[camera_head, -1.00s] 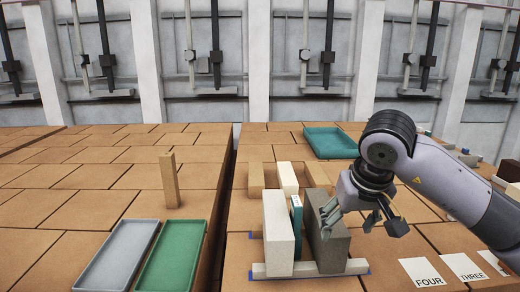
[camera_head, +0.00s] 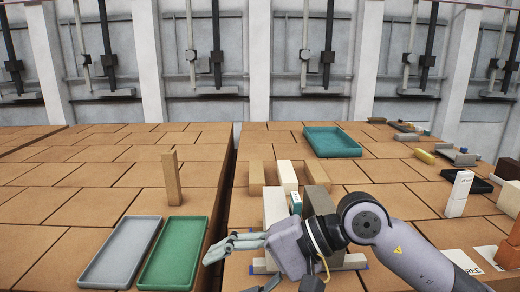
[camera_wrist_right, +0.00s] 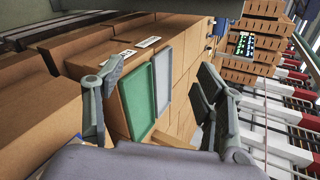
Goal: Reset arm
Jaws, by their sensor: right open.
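My right gripper (camera_head: 235,268) reaches in from the right in the head view, low over the near edge of the right table (camera_head: 238,222). Its fingers are spread apart and point left toward the green tray (camera_head: 173,254). Nothing shows between them. In the right wrist view the open fingers (camera_wrist_right: 160,70) stand either side of the green tray (camera_wrist_right: 139,97) and the grey tray (camera_wrist_right: 163,80). The arm partly hides a rack holding a cream block (camera_head: 275,206), a teal block (camera_head: 296,203) and a grey block (camera_head: 320,203). My left gripper is not in view.
A grey tray (camera_head: 118,254) lies beside the green one on the left table. A brown block (camera_head: 171,178) stands upright behind them. A teal tray (camera_head: 332,142) lies farther back on the right table. White blocks (camera_head: 459,193) and small items stand at the right.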

